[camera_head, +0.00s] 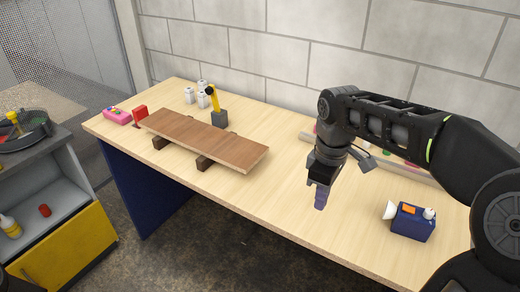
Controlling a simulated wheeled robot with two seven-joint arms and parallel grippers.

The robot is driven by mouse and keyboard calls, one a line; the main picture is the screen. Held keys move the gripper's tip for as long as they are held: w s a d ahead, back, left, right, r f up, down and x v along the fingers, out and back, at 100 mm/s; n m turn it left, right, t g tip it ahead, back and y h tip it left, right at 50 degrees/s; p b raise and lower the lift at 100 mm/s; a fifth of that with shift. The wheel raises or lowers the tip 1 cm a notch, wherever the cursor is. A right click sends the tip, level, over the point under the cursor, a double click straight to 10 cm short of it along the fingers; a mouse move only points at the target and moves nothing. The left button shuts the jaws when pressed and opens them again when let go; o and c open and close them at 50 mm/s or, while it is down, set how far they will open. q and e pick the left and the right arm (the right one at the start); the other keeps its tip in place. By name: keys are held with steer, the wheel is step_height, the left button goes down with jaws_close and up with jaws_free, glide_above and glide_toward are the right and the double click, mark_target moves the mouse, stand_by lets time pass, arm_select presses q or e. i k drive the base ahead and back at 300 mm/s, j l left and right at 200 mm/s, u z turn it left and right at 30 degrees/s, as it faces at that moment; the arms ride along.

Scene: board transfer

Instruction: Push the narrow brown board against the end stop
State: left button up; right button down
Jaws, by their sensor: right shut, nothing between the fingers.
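The narrow brown board (208,140) lies raised on two dark support blocks (204,162) on the left half of the workbench. A red block (140,112), which looks like the end stop, stands close to the board's left end. I cannot tell from this view whether they touch. My right gripper (321,199) is shut and empty, pointing down above the front middle of the bench, to the right of the board and apart from it. My left gripper is not in view.
A yellow-and-grey clamp-like tool (219,118) and white containers (189,96) stand behind the board. A pink item (117,116) lies far left. A blue device (411,222) stands at right. The bench top between board and right gripper is clear.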

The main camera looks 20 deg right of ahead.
mark_target(238, 154)
steer(key=i, duration=0.85)
